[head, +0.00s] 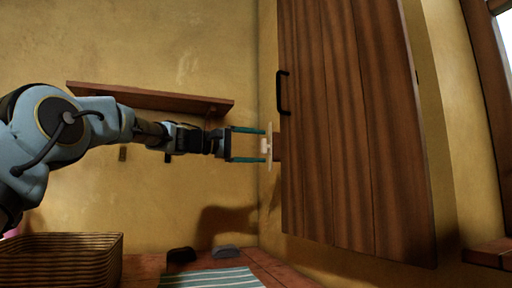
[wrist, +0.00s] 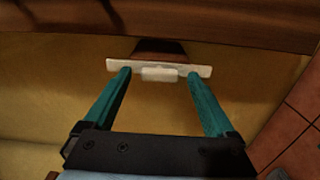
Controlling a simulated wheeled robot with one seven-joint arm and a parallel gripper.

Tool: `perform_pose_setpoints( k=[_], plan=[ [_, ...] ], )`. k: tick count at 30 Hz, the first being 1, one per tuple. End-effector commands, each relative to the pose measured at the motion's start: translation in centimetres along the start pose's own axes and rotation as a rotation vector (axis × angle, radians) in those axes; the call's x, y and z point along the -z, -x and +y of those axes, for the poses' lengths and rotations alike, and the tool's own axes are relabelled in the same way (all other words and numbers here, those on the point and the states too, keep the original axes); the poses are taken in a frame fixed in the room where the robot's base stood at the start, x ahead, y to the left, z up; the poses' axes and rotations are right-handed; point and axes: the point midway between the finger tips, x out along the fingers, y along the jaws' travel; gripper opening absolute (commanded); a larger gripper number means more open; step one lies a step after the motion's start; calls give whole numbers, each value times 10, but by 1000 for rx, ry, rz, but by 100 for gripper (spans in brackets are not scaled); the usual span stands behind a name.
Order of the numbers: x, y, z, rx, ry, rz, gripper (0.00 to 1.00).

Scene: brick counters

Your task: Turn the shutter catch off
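The shutter catch is a pale cream plate with a small raised block (head: 265,146), at the left edge of the wooden shutter (head: 345,125). In the wrist view the catch (wrist: 160,74) lies straight ahead, its long plate running across the picture. My gripper (head: 265,146) is open, its two teal fingers spread apart. In the wrist view the gripper (wrist: 158,73) has one fingertip near each end of the plate, with the block between them. I cannot tell whether the fingertips touch the plate.
A black handle (head: 282,93) sticks out from the shutter above the catch. A wooden shelf (head: 150,97) is on the wall behind my arm. Below are a wicker basket (head: 62,262), a striped cloth (head: 212,278) and two dark objects (head: 181,255) on the counter.

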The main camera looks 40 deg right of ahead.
Motion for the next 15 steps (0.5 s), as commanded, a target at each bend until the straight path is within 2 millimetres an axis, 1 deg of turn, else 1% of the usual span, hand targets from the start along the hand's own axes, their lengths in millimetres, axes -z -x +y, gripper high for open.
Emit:
perform_pose_setpoints(
  k=[5, 8, 11, 15],
  plan=[
    [0, 0, 0, 0, 1, 0, 90],
    [0, 5, 0, 0, 0, 1, 90],
    [1, 18, -1, 0, 1, 4, 90],
    [1, 46, -2, 0, 0, 5, 90]
  ],
)
